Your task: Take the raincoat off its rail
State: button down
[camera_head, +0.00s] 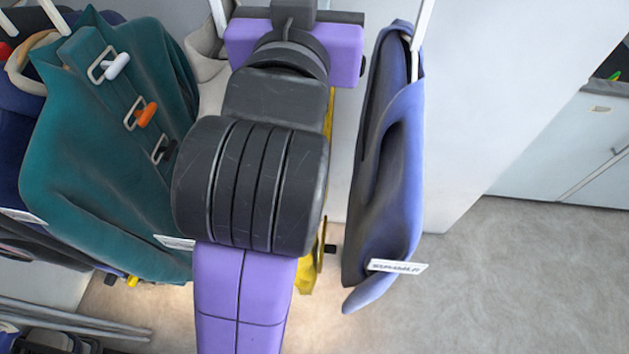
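A yellow garment (312,262), which looks like the raincoat, hangs behind my arm. Only thin strips of its right side and lower edge show, with a small dark peg-like piece beside it. My arm, purple and dark grey, rises through the middle and hides most of it. The far end of my arm reaches the top edge of the picture, and my gripper's fingertips do not show. I cannot tell whether my gripper touches the yellow garment. The rail itself cannot be made out.
A teal coat (95,190) with toggles hangs close on the left, with dark blue clothing beyond it. A blue garment (395,170) with a white tag hangs just right. A pale garment (207,75) shows behind my arm. The floor (510,290) at right is clear, before white cabinets (560,140).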

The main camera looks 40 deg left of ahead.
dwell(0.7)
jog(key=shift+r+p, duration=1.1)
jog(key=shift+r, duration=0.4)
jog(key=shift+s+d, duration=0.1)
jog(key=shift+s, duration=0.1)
